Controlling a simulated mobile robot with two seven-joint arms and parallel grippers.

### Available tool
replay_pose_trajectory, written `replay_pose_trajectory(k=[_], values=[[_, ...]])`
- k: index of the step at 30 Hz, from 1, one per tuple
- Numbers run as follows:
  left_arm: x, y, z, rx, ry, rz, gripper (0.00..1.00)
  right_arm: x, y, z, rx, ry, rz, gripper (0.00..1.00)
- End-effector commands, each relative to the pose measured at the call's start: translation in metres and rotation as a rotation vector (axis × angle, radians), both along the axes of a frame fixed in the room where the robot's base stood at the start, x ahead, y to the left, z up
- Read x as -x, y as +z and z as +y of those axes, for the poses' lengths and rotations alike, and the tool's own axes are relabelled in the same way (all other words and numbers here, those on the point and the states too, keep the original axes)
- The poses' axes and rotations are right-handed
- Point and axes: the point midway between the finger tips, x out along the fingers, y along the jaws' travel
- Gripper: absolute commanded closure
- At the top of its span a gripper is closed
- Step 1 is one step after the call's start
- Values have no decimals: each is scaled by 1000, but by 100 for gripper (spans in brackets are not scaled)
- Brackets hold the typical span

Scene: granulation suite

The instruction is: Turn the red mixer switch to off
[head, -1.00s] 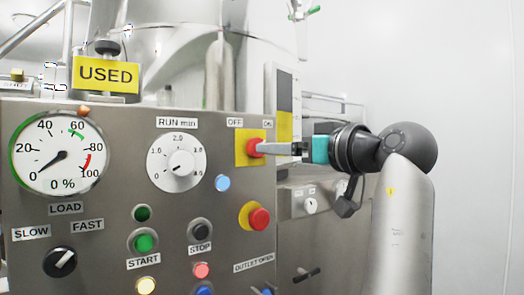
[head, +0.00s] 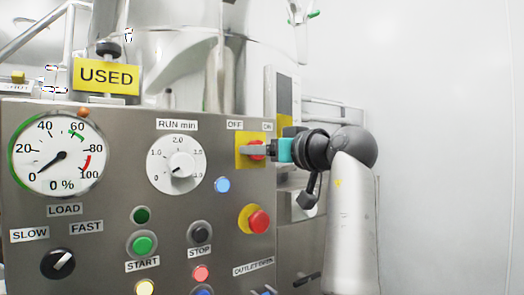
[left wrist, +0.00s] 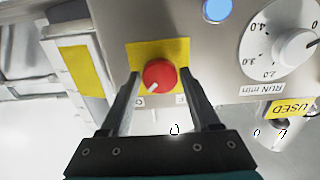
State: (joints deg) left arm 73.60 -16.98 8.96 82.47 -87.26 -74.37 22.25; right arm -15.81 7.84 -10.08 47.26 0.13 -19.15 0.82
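The red mixer switch (left wrist: 160,74) is a round knob on a yellow plate (left wrist: 139,50). In the left wrist view its white mark points to the lower left, towards one of two small labels partly hidden by the fingers. In the head view the OFF label (head: 235,125) is above the plate's left and the ON label (head: 267,127) above its right. My left gripper (head: 255,151) comes from the right and partly hides the knob. In the left wrist view its open fingers (left wrist: 161,73) are on either side of the knob, with gaps. My right gripper is out of view.
The steel panel carries a red emergency button (head: 259,222) on yellow below the switch, a blue lamp (head: 222,184), a RUN min dial (head: 177,168) and a load gauge (head: 60,155). A yellow USED sign (head: 107,76) stands on top. The right side is a bare white wall.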

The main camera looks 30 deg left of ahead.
Motion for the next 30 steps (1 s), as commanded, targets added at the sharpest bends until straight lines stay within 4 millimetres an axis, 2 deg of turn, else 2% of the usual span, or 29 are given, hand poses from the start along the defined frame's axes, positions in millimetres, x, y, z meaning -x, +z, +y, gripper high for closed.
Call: replay_pose_trajectory(k=[2, 16, 26, 30], values=[[0, 0, 0, 0, 0, 0, 47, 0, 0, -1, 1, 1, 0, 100], [0, 0, 0, 0, 1, 1, 100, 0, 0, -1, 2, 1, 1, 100], [0, 0, 0, 17, 1, -38, 100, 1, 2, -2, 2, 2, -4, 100], [0, 1, 0, 42, 1, -103, 100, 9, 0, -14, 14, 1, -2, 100]])
